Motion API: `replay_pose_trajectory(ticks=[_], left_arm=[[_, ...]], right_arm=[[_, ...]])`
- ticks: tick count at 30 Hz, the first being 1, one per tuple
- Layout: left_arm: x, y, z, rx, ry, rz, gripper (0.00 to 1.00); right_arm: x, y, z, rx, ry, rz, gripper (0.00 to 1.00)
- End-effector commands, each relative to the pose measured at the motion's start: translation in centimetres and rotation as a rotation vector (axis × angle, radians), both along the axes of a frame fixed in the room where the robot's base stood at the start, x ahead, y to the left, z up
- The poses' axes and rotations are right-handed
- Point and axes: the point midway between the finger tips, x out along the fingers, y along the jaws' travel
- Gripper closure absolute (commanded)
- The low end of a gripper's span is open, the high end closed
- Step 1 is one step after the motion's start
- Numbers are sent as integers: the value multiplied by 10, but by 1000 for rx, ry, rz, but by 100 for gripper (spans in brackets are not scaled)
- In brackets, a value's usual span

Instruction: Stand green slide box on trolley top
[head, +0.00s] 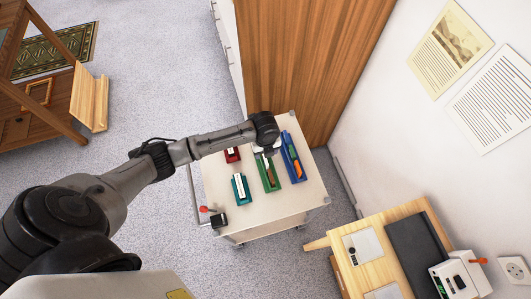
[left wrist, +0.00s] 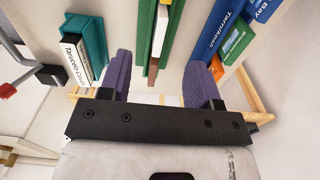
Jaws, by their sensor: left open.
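The trolley top (head: 217,210) is pale and carries several coloured trays. A long green box or tray (head: 274,184) lies there with white and brown pieces in it; it also shows in the left wrist view (left wrist: 142,40). A smaller green labelled box (left wrist: 236,42) lies at the blue tray (head: 284,139). I cannot tell which green one is the slide box. My left gripper (left wrist: 160,80) is open and empty, its purple fingers on either side of the long green box's line; contact is not visible. In the head view my wrist hides the far end of that box.
A teal box (head: 248,196) and a red box (head: 233,159) share the trolley top. A wooden cabinet (head: 310,60) stands behind. A wooden desk (head: 375,215) with a dark mat and white device is at right. The trolley's front-left corner has a black bracket (head: 218,220).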

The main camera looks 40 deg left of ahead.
Motion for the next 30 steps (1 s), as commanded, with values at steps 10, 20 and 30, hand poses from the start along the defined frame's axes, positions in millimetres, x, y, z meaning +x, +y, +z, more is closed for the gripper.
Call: replay_pose_trajectory(ticks=[10,20,30], left_arm=[[0,0,25,0,0,0,43],[-54,-56,11,-83,-43,279,43],[-174,-98,41,-268,-121,1253,43]], right_arm=[[0,0,3,0,0,0,52],[0,-2,3,-6,-1,4,52],[0,-3,3,-10,1,6,52]])
